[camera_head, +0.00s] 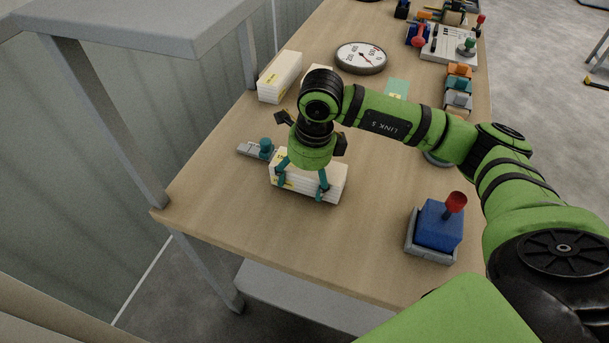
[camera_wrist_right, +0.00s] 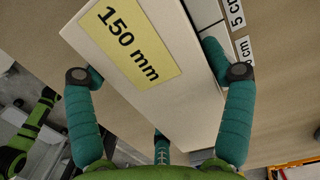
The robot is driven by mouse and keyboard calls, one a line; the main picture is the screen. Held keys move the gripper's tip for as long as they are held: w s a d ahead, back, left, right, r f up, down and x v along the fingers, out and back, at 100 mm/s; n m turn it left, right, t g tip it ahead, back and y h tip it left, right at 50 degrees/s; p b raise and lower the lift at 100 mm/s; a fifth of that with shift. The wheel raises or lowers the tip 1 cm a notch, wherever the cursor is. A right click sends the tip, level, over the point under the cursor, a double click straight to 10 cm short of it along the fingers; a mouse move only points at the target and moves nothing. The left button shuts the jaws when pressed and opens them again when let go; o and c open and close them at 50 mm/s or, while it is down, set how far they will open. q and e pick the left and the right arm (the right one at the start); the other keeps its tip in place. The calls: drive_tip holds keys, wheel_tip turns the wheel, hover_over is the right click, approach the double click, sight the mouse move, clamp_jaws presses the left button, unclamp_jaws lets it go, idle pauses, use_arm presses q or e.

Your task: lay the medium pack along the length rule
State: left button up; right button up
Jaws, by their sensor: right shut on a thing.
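A white pack (camera_head: 303,184) is in my right gripper (camera_head: 302,190), low over or on the near left part of the table; I cannot tell whether it touches the top. In the right wrist view the pack (camera_wrist_right: 178,100) shows a yellow label reading 150 mm, between the teal fingers of the right gripper (camera_wrist_right: 158,74). The fingers are shut on it. White pieces marked in cm, perhaps the length rule (camera_wrist_right: 204,12), show beside the pack's far edge there, partly hidden by the pack and a finger. My left gripper is not in view.
Another white pack (camera_head: 281,77) stands at the table's left edge, with one more partly behind my arm. A round dial (camera_head: 361,58) lies beyond. A blue box with a red knob (camera_head: 439,225) stands at the near right. The wooden table (camera_head: 220,205) is bare at the near left.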

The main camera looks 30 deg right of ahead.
drive_tip(key=shift+f+b, duration=0.35)
drive_tip(key=o, duration=1.4)
drive_tip(key=shift+c, duration=0.2)
drive_tip(key=r, duration=0.8)
drive_tip(key=s+d+r, duration=0.1)
drive_tip(key=r, duration=0.3)
drive_tip(key=shift+s, duration=0.1)
